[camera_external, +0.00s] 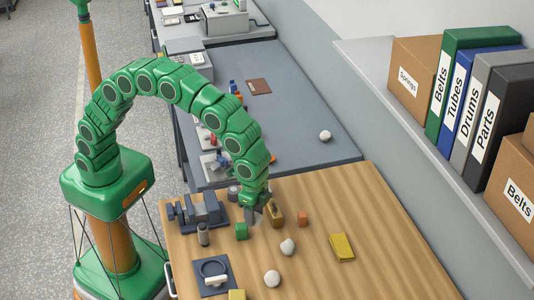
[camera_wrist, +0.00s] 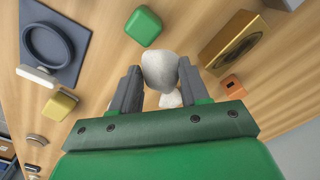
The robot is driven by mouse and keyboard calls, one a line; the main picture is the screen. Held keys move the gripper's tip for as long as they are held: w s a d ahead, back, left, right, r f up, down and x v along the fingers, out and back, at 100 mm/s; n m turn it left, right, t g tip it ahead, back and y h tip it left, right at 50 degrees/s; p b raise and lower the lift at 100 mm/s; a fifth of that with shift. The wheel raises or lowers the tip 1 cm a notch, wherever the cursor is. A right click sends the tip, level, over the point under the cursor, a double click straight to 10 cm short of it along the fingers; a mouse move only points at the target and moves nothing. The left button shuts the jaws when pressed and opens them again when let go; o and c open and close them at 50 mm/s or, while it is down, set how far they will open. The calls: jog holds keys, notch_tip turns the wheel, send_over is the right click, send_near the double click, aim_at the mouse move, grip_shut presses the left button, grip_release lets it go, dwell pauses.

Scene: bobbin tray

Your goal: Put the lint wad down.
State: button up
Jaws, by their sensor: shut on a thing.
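The lint wad (camera_wrist: 160,70) is a pale, lumpy ball in the wrist view, between the two dark fingers of my gripper (camera_wrist: 158,76). My gripper is shut on it. In the outside view my gripper (camera_external: 263,217) points down over the wooden table, beside the brass-coloured box (camera_external: 276,213). Which pale lump there is the held one I cannot tell; the fingers may hide it. Two pale lumps show near the gripper, one (camera_external: 287,247) just in front and another (camera_external: 272,279) nearer the front. In the wrist view a second pale piece (camera_wrist: 169,99) shows partly behind the wad.
A green block (camera_external: 242,231), an orange block (camera_external: 302,219) and a yellow block (camera_external: 342,247) stand around the gripper. A grey plate with a ring (camera_external: 200,289) lies front left, and a grey vise-like device (camera_external: 200,211) at back left. The table's right front is clear.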

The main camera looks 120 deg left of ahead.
jog(key=s+a+r+m, duration=0.2)
jog(key=s+a, duration=0.1)
jog(key=a, duration=0.7)
jog(key=s+a+r+m, duration=0.2)
jog(key=a+r+m, duration=0.1)
jog(key=a, duration=0.7)
jog(key=shift+s, duration=0.4)
jog(key=shift+r, duration=0.1)
send_over(310, 201)
jog(key=s, duration=0.1)
jog(key=shift+d+f, duration=0.1)
jog(key=shift+f, duration=4.4)
jog(key=shift+w+f, duration=0.35)
jog(key=shift+f, duration=1.45)
jog(key=shift+f, duration=0.15)
jog(key=o, duration=1)
